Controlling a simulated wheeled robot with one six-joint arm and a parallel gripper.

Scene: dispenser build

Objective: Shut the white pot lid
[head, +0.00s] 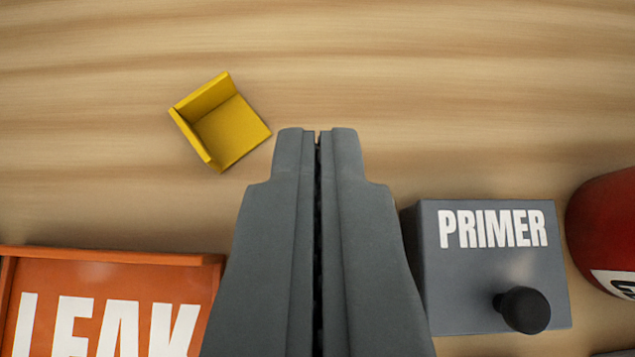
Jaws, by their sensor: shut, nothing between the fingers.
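No white pot or lid shows in the head view. My gripper (318,133) points up the picture from the bottom middle. Its two grey fingers are shut with nothing between them, and they hide what lies beneath them. The fingertips are over the wooden surface (420,80), to the right of a small yellow open-sided piece and above a grey box.
The yellow piece (229,133) lies left of the fingertips. An orange "LEAK" tray (110,256) is at lower left. A grey "PRIMER" box (450,285) with a black knob (524,310) is at lower right, beside a red rounded object (605,225). The upper right is clear.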

